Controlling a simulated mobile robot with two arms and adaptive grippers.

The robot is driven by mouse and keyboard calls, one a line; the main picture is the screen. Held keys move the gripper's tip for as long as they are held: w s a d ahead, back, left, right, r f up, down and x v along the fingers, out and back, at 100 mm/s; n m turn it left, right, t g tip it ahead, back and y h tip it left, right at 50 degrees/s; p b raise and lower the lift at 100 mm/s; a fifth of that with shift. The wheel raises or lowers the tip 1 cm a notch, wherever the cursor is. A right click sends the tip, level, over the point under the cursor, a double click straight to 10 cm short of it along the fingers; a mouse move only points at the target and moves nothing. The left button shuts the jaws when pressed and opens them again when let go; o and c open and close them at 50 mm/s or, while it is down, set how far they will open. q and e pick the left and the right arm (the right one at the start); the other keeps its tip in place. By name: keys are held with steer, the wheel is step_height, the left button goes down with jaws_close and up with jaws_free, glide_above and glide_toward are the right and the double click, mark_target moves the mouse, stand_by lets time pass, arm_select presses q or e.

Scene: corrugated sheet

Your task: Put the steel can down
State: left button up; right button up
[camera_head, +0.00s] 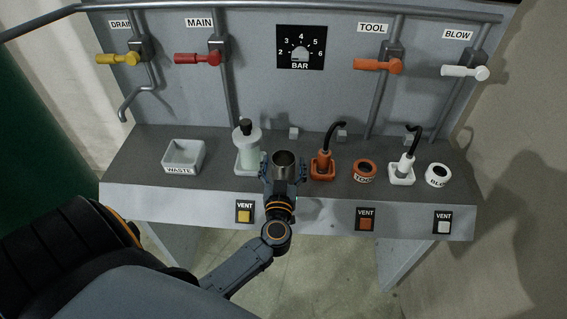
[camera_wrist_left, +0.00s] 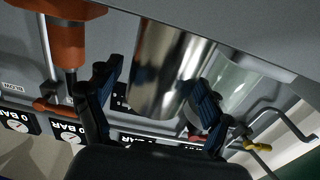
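The steel can (camera_head: 285,158) is an open-topped metal cylinder at the front middle of the bench. My left gripper (camera_head: 284,174) has a finger on each side of it and is shut on it. In the left wrist view, the shiny can (camera_wrist_left: 165,68) fills the space between the fingers (camera_wrist_left: 158,75). The bench (camera_head: 220,184) surface shows close to the can there. I cannot tell whether the can's base touches the bench. My right gripper is not in view.
A clear bottle (camera_head: 248,156) stands just left of the can, and an orange bottle (camera_head: 323,166) in its holder just right. A waste tray (camera_head: 184,157), an orange ring (camera_head: 364,172), a white bottle (camera_head: 405,166) and a white ring (camera_head: 438,175) share the bench.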

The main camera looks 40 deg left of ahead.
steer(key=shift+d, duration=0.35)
